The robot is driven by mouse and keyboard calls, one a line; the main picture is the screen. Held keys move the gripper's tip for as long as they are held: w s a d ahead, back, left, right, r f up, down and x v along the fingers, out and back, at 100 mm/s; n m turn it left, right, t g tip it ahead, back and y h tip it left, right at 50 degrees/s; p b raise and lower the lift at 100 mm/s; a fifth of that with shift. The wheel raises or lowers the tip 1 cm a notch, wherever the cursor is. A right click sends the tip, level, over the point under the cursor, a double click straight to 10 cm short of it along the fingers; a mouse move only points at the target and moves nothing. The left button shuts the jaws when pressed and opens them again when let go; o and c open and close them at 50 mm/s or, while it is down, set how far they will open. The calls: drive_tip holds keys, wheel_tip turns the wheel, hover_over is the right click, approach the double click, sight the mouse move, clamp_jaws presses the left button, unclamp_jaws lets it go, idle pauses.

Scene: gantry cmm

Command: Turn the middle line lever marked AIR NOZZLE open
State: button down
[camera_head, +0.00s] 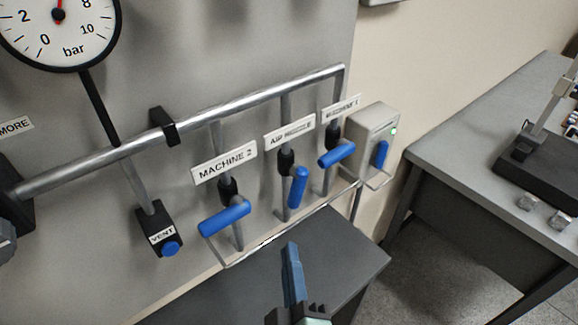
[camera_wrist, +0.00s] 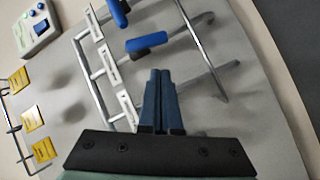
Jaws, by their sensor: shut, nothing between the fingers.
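The middle lever (camera_head: 298,187) is a blue handle under a blurred white label (camera_head: 290,133) that seems to read AIR NOZZLE. It lies roughly along its pipe, unlike its two neighbours. In the wrist view the middle lever (camera_wrist: 147,42) appears just beyond my fingertips. My gripper (camera_head: 291,248) is shut and empty, below the middle lever in the head view and apart from it. Its closed fingers (camera_wrist: 160,75) also show in the wrist view.
The MACHINE 2 lever (camera_head: 224,218) is left and the MACHINE 1 lever (camera_head: 337,155) right, both crosswise to their pipes. A thin metal rail (camera_head: 270,240) runs below the levers. A grey box (camera_head: 372,130), the VENT valve (camera_head: 165,240) and a bench (camera_head: 470,150) are nearby.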

wheel_tip(320, 180, up, 2)
drive_tip(key=s+a+r+n+p, duration=0.1)
drive_tip(key=s+n+p, duration=0.1)
drive_tip(key=n+p, duration=0.2)
drive_tip(key=p, duration=0.4)
approach(294, 202)
drive_tip(key=w+a+r, duration=0.2)
drive_tip(key=w+a, duration=0.2)
drive_tip(key=w+d, duration=0.1)
drive_tip(key=w+d+f, duration=0.1)
drive_tip(key=w, duration=0.1)
drive_tip(key=shift+d+f+g, duration=0.1)
drive_tip(key=shift+d+g, duration=0.05)
drive_tip(key=shift+g, duration=0.25)
drive_tip(key=shift+f, duration=0.1)
drive_tip(key=b, duration=0.2)
drive_tip(key=f+b, duration=0.1)
drive_tip(key=b, duration=0.1)
drive_tip(key=shift+w+d+n+t, duration=0.2)
drive_tip(key=shift+w+n+t, duration=0.05)
drive_tip(key=shift+n+t, duration=0.05)
drive_tip(key=b, duration=0.4)
drive_tip(key=shift+w+d+f+n+h, duration=0.1)
drive_tip(key=shift+w+d+n+h, duration=0.1)
drive_tip(key=shift+d+n+h, duration=0.15)
drive_tip(key=t+b, duration=0.1)
drive_tip(key=b, duration=0.2)
drive_tip(key=shift+n+b, duration=0.35)
drive_tip(key=shift+b, duration=0.05)
